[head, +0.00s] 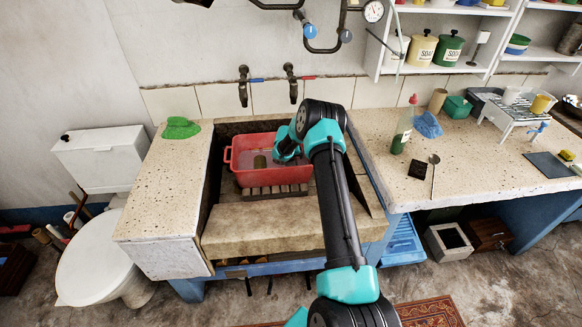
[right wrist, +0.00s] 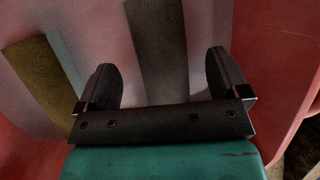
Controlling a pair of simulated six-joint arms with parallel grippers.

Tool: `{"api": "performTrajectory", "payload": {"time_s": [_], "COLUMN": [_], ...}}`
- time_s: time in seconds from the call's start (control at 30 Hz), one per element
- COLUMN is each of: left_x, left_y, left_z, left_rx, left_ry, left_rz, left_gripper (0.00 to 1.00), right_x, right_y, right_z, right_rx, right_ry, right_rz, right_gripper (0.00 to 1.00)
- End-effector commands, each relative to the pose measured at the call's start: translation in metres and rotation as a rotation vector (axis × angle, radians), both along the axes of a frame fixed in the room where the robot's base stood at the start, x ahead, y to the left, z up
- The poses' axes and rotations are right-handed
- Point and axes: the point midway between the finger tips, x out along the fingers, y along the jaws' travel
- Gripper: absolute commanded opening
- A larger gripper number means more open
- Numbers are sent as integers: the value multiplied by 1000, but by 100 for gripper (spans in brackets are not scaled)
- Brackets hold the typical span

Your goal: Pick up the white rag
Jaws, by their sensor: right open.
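I cannot make out a white rag in either view. My right gripper (head: 287,153) is down in the red tub (head: 270,180), by its right side; my own arm hides part of the tub there. In the right wrist view the right gripper (right wrist: 162,80) is open, with a gap between its two dark fingers. A dark grey strip (right wrist: 158,45) shows between and beyond the fingers; I cannot tell what it is. A brown block with a pale grey side (right wrist: 42,85) lies left of the fingers. My left gripper is not in view.
The tub stands on a slatted rack (head: 275,191) in the stone trough (head: 262,232). A green rag (head: 181,127) lies on the left ledge. A blue rag (head: 428,125) and a bottle (head: 402,132) are on the right counter. Taps (head: 243,85) project above the trough.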

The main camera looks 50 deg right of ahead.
Motion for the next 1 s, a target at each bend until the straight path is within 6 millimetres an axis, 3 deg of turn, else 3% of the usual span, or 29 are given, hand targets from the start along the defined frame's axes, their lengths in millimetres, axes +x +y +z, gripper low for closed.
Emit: {"api": "performTrajectory", "payload": {"time_s": [0.27, 0.73, 1.0], "left_x": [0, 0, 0], "left_y": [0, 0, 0], "left_z": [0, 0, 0], "left_rx": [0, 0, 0], "left_ry": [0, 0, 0], "left_rz": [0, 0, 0], "left_gripper": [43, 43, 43], "right_x": [1, 14, 15], "right_y": [0, -17, -19], "right_z": [-1, -43, -46], "right_rx": [0, 0, 0], "right_ry": [0, 1, 0], "right_rz": [0, -1, 1], "right_gripper": [93, 93, 93]}}
